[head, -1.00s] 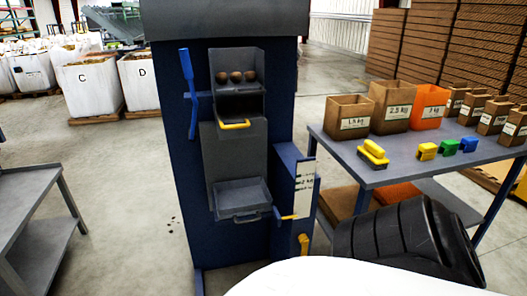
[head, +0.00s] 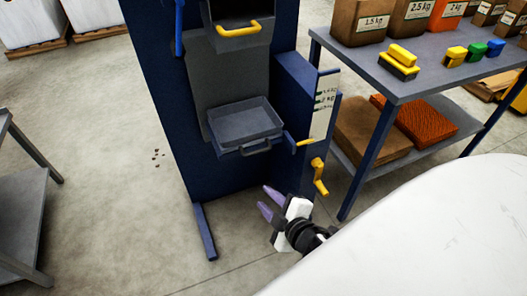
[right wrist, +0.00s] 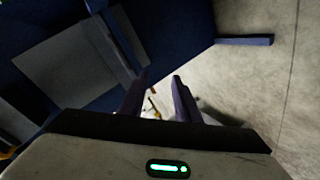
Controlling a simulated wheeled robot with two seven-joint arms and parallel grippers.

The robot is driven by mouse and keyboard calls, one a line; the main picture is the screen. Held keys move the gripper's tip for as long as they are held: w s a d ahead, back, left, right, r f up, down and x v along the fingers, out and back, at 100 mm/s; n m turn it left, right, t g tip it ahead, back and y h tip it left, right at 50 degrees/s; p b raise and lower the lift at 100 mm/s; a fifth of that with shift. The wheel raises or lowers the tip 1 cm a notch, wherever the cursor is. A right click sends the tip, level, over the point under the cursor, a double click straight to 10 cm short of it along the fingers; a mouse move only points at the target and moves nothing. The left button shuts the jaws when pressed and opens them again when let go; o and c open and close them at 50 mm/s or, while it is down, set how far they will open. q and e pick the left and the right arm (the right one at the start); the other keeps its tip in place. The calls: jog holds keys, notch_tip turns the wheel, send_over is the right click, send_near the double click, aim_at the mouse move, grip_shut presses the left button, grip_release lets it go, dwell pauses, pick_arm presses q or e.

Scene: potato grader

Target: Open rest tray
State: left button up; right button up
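A shallow grey tray (head: 243,122) sits low on the front of the blue machine, with a grey bar handle (head: 257,147) along its front edge. Its inside looks empty in the head view. My right gripper (head: 266,199) is below and slightly right of the tray handle in the picture, apart from it, with its two purple fingers spread and nothing between them. The fingers also show apart in the right wrist view (right wrist: 160,82), with the machine's blue and grey surfaces at upper left. My left gripper is in neither view.
A yellow handle (head: 239,29) is above the tray. A yellow lever (head: 305,142) and yellow crank (head: 319,177) are right of it. A table (head: 400,87) with boxes and brushes stands at right. A grey shelf (head: 22,205) is at left.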

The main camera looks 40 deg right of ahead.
aim_at(258, 153)
jog(key=w+d+n+b, duration=0.1)
jog(key=w+d+n, duration=0.1)
jog(key=w, duration=0.3)
jog(key=w+d+n+t+h+b, duration=0.1)
jog(key=w+d+n, duration=0.1)
jog(key=w+d, duration=0.1)
jog(key=w+d+n+t+h+b, duration=0.1)
jog(key=w+d+n, duration=0.1)
jog(key=w, duration=0.4)
jog(key=shift+w+d+r, duration=0.2)
jog(key=shift+w+d, duration=0.15)
jog(key=shift+w+d+f, duration=0.1)
jog(key=shift+w, duration=0.45)
grip_shut()
